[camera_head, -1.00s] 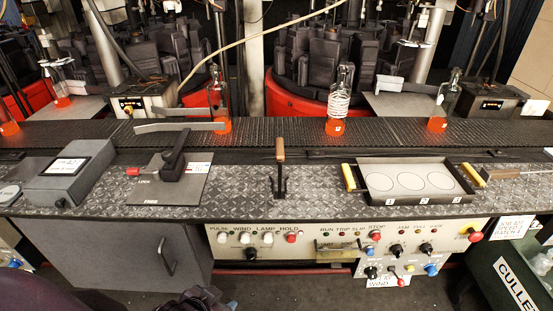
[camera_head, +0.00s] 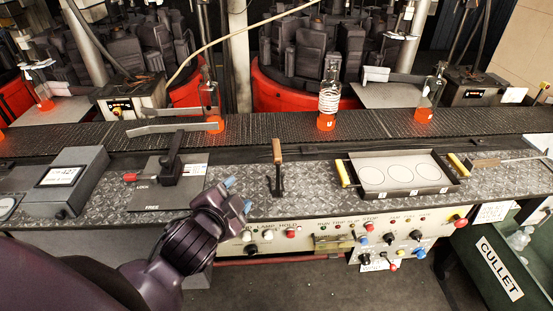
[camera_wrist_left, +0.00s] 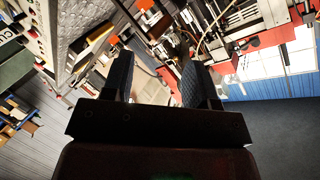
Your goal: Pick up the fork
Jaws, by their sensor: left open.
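A fork-like tool (camera_head: 277,178) with a wooden handle at the far end and dark prongs at the near end is on the patterned metal counter, near the middle of the head view. My left gripper (camera_head: 238,194) is in front of the counter's front edge, left of and nearer than the tool, with blue-grey fingertips apart and empty. In the left wrist view, the two dark fingers (camera_wrist_left: 157,78) stand apart with nothing between them. I cannot make out the fork in that view. My right gripper is not in view.
A tray (camera_head: 405,198) with yellow handles lies to the right of the tool. A lever plate (camera_head: 150,198) and a grey box (camera_head: 60,195) are to its left. Another wooden-handled tool (camera_head: 484,163) lies far right.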

